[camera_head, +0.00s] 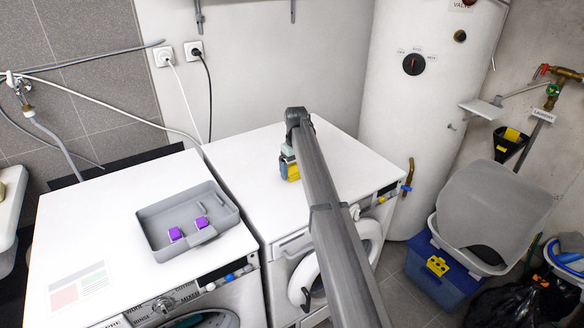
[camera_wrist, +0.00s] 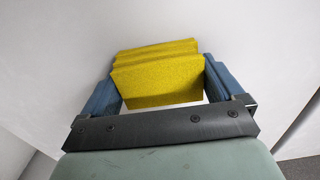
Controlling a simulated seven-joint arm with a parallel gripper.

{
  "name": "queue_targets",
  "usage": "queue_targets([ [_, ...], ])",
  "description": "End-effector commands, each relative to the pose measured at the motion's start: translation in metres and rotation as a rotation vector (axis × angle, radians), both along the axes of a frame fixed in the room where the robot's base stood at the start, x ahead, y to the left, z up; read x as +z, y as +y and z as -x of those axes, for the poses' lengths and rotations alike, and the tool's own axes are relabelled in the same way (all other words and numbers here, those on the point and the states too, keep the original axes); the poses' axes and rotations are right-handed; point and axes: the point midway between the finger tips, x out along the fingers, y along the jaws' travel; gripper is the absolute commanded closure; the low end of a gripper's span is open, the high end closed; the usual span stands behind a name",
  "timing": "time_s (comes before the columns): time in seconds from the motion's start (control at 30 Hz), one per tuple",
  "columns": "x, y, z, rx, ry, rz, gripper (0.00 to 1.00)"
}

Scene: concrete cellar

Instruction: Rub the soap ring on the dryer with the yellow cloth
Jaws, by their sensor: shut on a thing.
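The yellow cloth (camera_wrist: 158,82) is a folded, layered block between the two blue fingers of my gripper (camera_wrist: 161,76), which is shut on it. In the head view my gripper (camera_head: 288,163) is over the white top of the right-hand machine, the dryer (camera_head: 245,150), with the cloth (camera_head: 291,172) at its lower end. The cloth is low, close to the top; I cannot tell whether it touches. No soap ring shows in either view. My arm hides part of the dryer's top and front.
The washer (camera_head: 110,215) stands left of the dryer, with a grey tray (camera_head: 165,236) holding purple blocks (camera_head: 201,222) on top. A white boiler (camera_head: 425,120) stands behind right. A blue crate (camera_head: 428,274) is on the floor at right. The dryer's top around my gripper is clear.

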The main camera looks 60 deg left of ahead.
Motion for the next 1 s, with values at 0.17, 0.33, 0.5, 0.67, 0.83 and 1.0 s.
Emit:
queue_targets([
  [0.17,-0.001,-0.019,0.001,0.000,0.000,0.001,0.34],
  [0.33,-0.001,-0.034,0.001,0.000,0.000,0.001,0.34],
  [0.5,-0.001,-0.050,0.001,0.001,0.000,0.002,0.34],
  [0.67,-0.001,-0.064,0.001,0.000,0.000,0.002,0.34],
  [0.83,-0.001,-0.080,0.001,-0.001,0.000,0.002,0.34],
  [1.0,-0.001,-0.095,0.001,0.000,0.000,0.002,0.34],
])
